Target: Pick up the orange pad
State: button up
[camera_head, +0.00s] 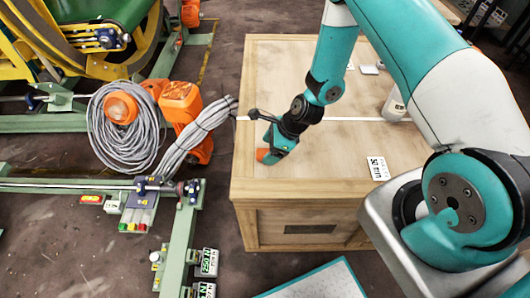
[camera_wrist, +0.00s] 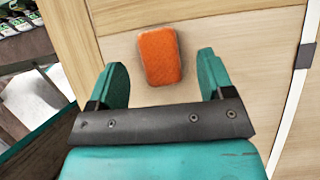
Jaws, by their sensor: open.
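The orange pad (camera_wrist: 160,56) is a small rounded rectangle lying on the wooden crate top. In the wrist view it lies between and a little beyond my gripper's fingertips (camera_wrist: 163,72). The two teal fingers are spread apart, with nothing between them touching the pad. In the head view the orange pad (camera_head: 262,155) shows at the left edge of the crate top, partly hidden by my gripper (camera_head: 270,150), which is just above it. The exact height gap cannot be told.
The wooden crate (camera_head: 340,190) has a light strip across its top. A label card (camera_head: 378,168) and a white bottle (camera_head: 394,104) stand on it to the right. An orange robot arm with coiled grey cable (camera_head: 125,140) and green machine frames are at the left.

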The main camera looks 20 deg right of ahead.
aim_at(267, 152)
jog(key=shift+x, duration=0.95)
jog(key=shift+c, duration=0.4)
jog(key=c, duration=1)
jog(key=shift+o, duration=0.2)
notch_tip(267, 152, up, 20)
